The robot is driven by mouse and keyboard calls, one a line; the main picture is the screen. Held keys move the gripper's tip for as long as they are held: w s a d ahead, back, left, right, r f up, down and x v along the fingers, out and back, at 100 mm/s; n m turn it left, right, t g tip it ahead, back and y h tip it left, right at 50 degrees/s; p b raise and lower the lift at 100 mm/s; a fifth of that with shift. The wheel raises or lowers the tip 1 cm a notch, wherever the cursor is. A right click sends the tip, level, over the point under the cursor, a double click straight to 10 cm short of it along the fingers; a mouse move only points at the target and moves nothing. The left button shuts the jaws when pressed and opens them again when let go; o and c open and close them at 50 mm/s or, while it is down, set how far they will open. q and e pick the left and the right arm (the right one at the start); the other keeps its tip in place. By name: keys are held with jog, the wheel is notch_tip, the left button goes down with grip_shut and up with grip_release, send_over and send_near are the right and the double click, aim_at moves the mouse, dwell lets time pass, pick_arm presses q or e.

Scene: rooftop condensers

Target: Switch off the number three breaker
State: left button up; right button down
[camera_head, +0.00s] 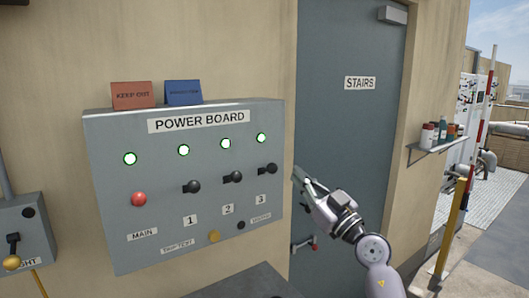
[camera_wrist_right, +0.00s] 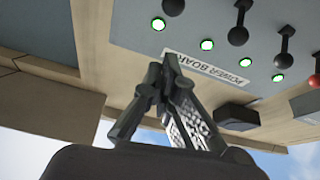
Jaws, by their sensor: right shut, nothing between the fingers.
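The grey power board (camera_head: 185,235) hangs on the wall. The number three breaker (camera_head: 268,169) is the rightmost black ball-ended lever, above the label 3 (camera_head: 261,199). Its lit green lamp (camera_head: 261,138) is above it. My right gripper (camera_head: 298,173) is just right of the board's right edge, apart from the lever, shut and empty. In the right wrist view the board appears upside down; the number three lever (camera_wrist_right: 172,7) is at the top edge, beyond the shut fingertips (camera_wrist_right: 166,68). Whether the tips are level with it I cannot tell. My left gripper is out of view.
Breaker two (camera_head: 233,177) and breaker one (camera_head: 191,187) sit left of three, with the red main knob (camera_head: 138,199) farther left. All lamps are lit. A grey stairs door (camera_head: 350,120) stands right of the board. A small shelf (camera_head: 436,147) holds several bottles.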

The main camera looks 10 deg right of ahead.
jog(key=r, duration=0.1)
notch_tip(320, 180, up, 5)
jog(key=p, duration=0.1)
send_over(267, 170)
jog(key=s+d, duration=0.2)
jog(key=s, duration=0.2)
pick_arm(q)
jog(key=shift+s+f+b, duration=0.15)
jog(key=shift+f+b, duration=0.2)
jog(key=shift+b, duration=0.6)
pick_arm(e)
jog(key=f, duration=0.1)
jog(key=w+f, duration=0.1)
jog(key=f, duration=0.2)
jog(key=shift+w+d, duration=0.2)
jog(key=shift+d, duration=0.15)
jog(key=shift+a, duration=0.1)
